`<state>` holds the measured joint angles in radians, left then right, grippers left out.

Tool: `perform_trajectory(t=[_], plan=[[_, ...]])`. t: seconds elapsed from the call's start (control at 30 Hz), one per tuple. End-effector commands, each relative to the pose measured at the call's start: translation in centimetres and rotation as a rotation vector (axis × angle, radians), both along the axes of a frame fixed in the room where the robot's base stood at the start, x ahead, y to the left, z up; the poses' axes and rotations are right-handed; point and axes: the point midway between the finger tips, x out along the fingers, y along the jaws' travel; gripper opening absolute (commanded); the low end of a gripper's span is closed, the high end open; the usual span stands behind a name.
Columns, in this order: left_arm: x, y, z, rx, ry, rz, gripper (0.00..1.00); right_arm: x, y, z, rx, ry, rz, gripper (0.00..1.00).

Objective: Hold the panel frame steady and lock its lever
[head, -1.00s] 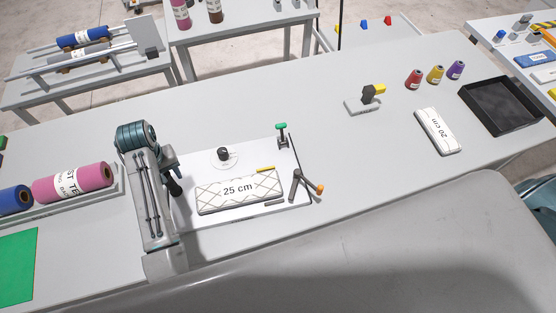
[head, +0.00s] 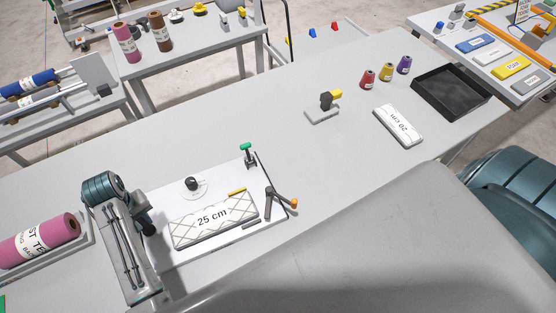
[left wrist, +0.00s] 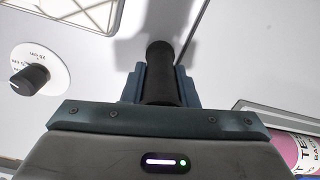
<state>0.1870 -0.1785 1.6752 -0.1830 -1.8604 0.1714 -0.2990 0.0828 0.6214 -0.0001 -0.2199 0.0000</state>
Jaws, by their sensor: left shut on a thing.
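The panel frame is a white board (head: 205,245) lying flat on the table, with a quilted panel marked 25 cm (head: 213,218) on it. A dark lever with an orange tip (head: 280,200) stands at its right edge. A green-topped post (head: 247,155) is at its far right corner. A black dial (head: 192,183) is near its far edge and also shows in the left wrist view (left wrist: 30,80). My left gripper (head: 146,226) is at the board's left side, shut on a black handle (left wrist: 161,68). My right gripper is not in view.
A pink roll (head: 40,240) lies in a rack left of my left arm. Farther right on the table are a small clamp stand (head: 323,108), a 20 cm panel (head: 398,125), several coloured spools and a black tray (head: 450,92). The table between is clear.

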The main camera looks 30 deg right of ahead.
Motion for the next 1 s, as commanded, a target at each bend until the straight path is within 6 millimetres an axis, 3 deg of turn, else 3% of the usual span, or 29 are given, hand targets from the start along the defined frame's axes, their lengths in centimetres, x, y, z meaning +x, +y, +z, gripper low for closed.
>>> perform_trajectory(t=[1.0], plan=[[-0.04, -0.01, -0.28, 0.000, 0.001, 0.001, 0.00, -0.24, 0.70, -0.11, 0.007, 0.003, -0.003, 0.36]])
